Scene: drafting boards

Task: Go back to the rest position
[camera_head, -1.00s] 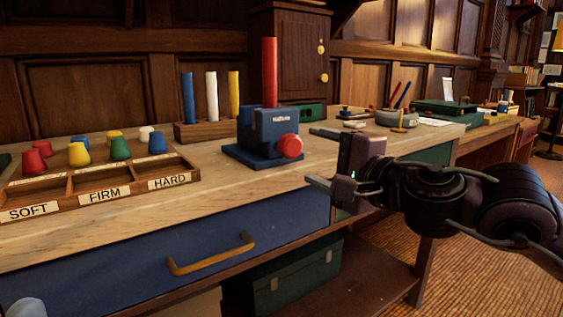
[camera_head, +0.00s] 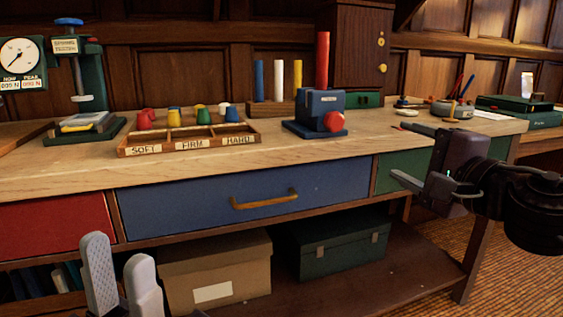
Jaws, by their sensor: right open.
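My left gripper (camera_head: 121,272) is at the lower left, in front of the bench and below its top. Its two pale fingers point up with a gap between them, and I see nothing held. My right gripper (camera_head: 408,155) is at the right, near the bench's front edge by the green drawer (camera_head: 404,171). Its two fingers point left, are spread apart and hold nothing. Most of my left arm is out of view.
Boxes (camera_head: 215,275) stand on the shelf below. Floor shows at right.

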